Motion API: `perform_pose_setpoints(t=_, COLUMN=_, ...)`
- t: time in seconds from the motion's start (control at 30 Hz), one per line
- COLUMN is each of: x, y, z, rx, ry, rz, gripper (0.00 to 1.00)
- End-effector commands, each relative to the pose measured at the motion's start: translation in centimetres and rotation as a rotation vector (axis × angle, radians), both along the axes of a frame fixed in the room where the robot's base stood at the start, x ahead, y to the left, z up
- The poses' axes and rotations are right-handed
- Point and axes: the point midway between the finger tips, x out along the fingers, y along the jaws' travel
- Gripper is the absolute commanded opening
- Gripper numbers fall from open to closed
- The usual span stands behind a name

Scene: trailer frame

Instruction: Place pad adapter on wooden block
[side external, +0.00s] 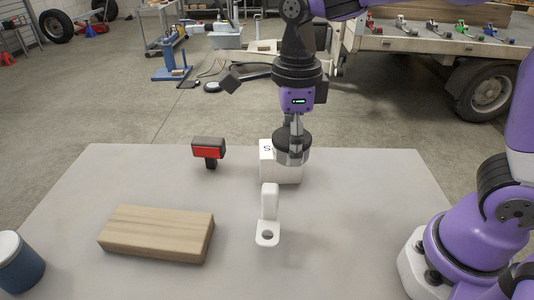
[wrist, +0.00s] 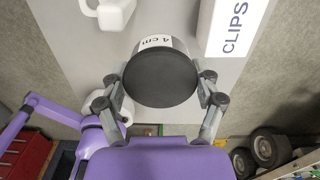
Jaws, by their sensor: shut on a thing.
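The pad adapter (side external: 291,149) is a round piece with a black top and a pale lower part. In the wrist view the pad adapter (wrist: 161,78) shows its black face and a "4 cm" label on its side. My gripper (side external: 294,130) is shut on it, with one finger on each side in the wrist view (wrist: 163,97). The gripper holds it upright at the white clips box, overlapping it in the side view; I cannot tell its exact height. The wooden block (side external: 157,234) lies flat at the front left of the table, apart from the gripper, with its top bare.
The white clips box (side external: 270,168) stands on the grey table (side external: 340,240) and shows in the wrist view (wrist: 234,30). A white bracket with a hole (side external: 268,217) is in front of it. A red-black tool (side external: 208,150) stands behind the block. A blue container (side external: 20,266) is at the left.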

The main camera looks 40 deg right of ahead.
Motion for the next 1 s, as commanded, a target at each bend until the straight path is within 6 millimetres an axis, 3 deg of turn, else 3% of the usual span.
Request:
perform_pose_setpoints(t=0.03, x=0.4, y=3.4, z=0.2, rx=0.0, ry=0.001, rz=0.092, gripper=0.16)
perform_pose_setpoints(t=0.2, x=-0.9, y=13.3, z=0.7, rx=-0.001, ry=0.003, rz=0.335, gripper=0.16)
perform_pose_setpoints(t=0.3, x=-2.6, y=17.8, z=0.9, rx=-0.001, ry=0.001, rz=0.444, gripper=0.16)
perform_pose_setpoints(t=0.4, x=-4.4, y=20.8, z=0.9, rx=-0.001, ry=0.001, rz=0.523, gripper=0.16)
perform_pose_setpoints(t=0.5, x=-5.6, y=22.7, z=0.9, rx=0.0, ry=0.0, rz=0.57, gripper=0.16)
perform_pose_setpoints(t=0.63, x=-5.7, y=23.4, z=0.5, rx=-0.001, ry=0.001, rz=0.593, gripper=0.16)
perform_pose_setpoints(t=1.0, x=2.3, y=20.6, z=-4.7, rx=-0.001, ry=0.002, rz=0.592, gripper=0.16)
